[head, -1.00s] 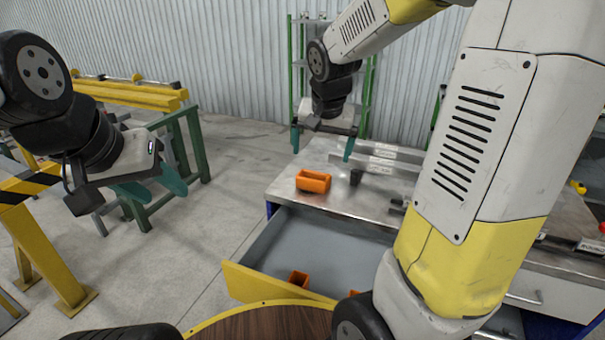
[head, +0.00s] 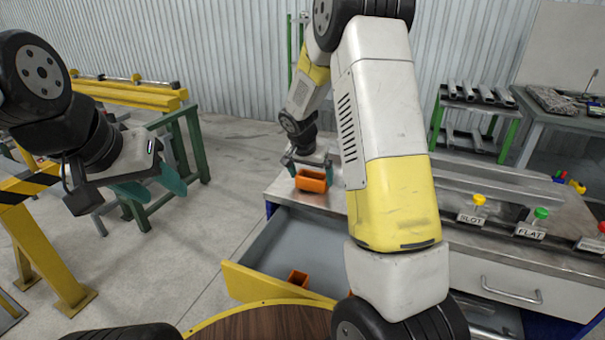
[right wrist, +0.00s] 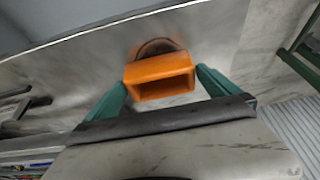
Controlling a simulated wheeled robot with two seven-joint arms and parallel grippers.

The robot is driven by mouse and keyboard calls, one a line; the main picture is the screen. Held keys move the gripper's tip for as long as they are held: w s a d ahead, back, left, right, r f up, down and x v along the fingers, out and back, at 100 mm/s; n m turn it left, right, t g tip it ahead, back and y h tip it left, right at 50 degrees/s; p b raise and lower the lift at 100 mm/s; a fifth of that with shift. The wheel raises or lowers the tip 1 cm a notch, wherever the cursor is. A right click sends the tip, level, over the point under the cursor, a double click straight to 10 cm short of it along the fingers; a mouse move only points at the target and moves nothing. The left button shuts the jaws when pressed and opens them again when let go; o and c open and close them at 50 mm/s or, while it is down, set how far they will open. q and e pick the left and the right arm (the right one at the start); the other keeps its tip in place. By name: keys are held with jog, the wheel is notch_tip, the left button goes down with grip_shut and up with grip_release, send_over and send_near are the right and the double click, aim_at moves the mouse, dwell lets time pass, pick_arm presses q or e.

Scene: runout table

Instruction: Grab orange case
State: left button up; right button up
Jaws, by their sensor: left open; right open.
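The orange case (head: 312,184) is an open box on the metal worktop near its left end. My right gripper (head: 309,170) is open and down at the case, with a finger to either side. In the right wrist view the case (right wrist: 159,70) lies between the tips of the teal fingers (right wrist: 160,82), its hollow facing the camera. I cannot tell whether the fingers touch it. My left gripper (head: 152,186) is open and empty in the air at the left, far from the case.
My right arm hides the middle of the worktop. Labelled holders with yellow (head: 479,199) and green (head: 541,213) knobs stand on the right.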

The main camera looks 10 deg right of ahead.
jog(key=shift+x, duration=1.1)
jog(key=c, duration=1.1)
jog(key=shift+r, duration=0.1)
